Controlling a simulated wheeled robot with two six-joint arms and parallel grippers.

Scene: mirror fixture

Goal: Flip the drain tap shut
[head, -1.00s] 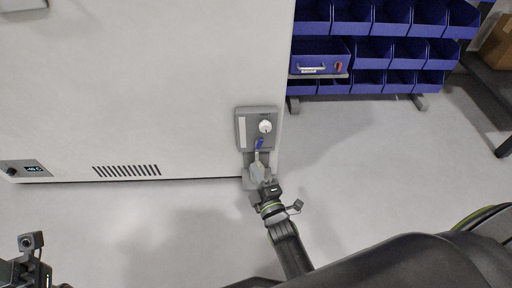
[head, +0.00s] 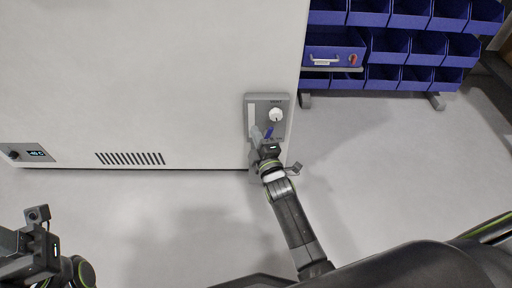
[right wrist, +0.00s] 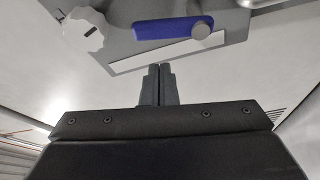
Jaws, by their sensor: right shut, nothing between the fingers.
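The drain tap is a blue lever (head: 269,132) on a grey panel (head: 284,104) at the lower right of a white cabinet. In the right wrist view the blue lever (right wrist: 165,28) has a round grey pivot at its right end and lies above a white strip. My right gripper (head: 257,135) is shut and empty, its fingertips just left of the lever in the head view. In the right wrist view its closed fingers (right wrist: 158,72) point at the strip, apart from the lever in the picture. My left arm shows at the lower left; its fingertips are not clear.
A white knob (head: 276,115) sits above the lever; it also shows in the right wrist view (right wrist: 83,30). The white cabinet (head: 150,80) fills the left. A rack of blue bins (head: 388,75) stands to the right. The floor between is clear.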

